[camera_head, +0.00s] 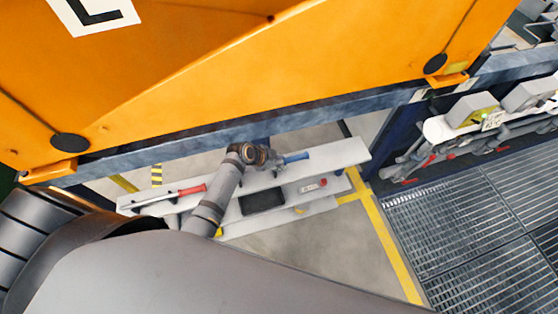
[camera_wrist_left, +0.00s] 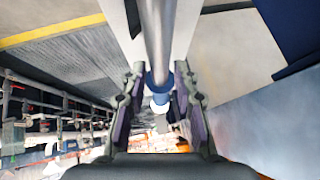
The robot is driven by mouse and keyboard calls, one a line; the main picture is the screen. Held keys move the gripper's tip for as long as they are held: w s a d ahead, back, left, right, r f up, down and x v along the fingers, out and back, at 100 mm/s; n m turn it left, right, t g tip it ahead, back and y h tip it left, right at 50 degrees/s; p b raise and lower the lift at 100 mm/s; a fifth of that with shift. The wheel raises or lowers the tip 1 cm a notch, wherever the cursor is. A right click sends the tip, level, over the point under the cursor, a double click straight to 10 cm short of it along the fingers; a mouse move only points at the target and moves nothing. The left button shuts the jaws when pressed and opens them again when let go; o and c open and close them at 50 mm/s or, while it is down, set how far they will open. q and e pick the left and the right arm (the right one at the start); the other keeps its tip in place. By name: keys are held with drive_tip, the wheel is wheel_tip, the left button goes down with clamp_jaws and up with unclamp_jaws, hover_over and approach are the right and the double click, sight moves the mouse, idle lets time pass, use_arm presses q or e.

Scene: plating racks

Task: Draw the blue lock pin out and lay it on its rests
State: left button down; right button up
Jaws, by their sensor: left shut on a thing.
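The blue lock pin (camera_head: 297,157) shows in the head view as a short blue length just right of my left gripper (camera_head: 268,157). In the left wrist view the pin is a grey shaft (camera_wrist_left: 157,35) with blue parts, running between the two fingers of my left gripper (camera_wrist_left: 158,105). The gripper is shut on it. The pin lies above or along a pale shelf (camera_head: 335,155); I cannot tell whether it touches it. The gripper hides part of the pin, and I cannot make out its rests. My right gripper is not in view.
A red-handled bar (camera_head: 180,193) lies on the left of the shelf. Below are a dark tray (camera_head: 262,200) and a box with a red button (camera_head: 310,187). A large orange body (camera_head: 250,70) overhangs a blue-grey beam. A pipe rack (camera_head: 470,130) and floor grating (camera_head: 450,220) are at right.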

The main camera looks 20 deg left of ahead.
use_arm(q)
wheel_tip(320, 180, down, 3)
drive_tip(key=shift+r+b, duration=0.15)
drive_tip(key=shift+b, duration=0.75)
drive_tip(key=shift+f+b, duration=0.35)
drive_tip(key=shift+f, duration=0.05)
drive_tip(key=c, duration=1)
unclamp_jaws()
drive_tip(key=shift+o, duration=0.3)
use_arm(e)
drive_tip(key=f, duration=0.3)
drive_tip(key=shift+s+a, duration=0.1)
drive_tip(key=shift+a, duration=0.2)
use_arm(q)
drive_tip(key=shift+s+f, duration=0.1)
drive_tip(key=shift+s, duration=0.05)
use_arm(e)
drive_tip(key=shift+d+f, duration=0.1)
use_arm(q)
drive_tip(key=v, duration=1.2)
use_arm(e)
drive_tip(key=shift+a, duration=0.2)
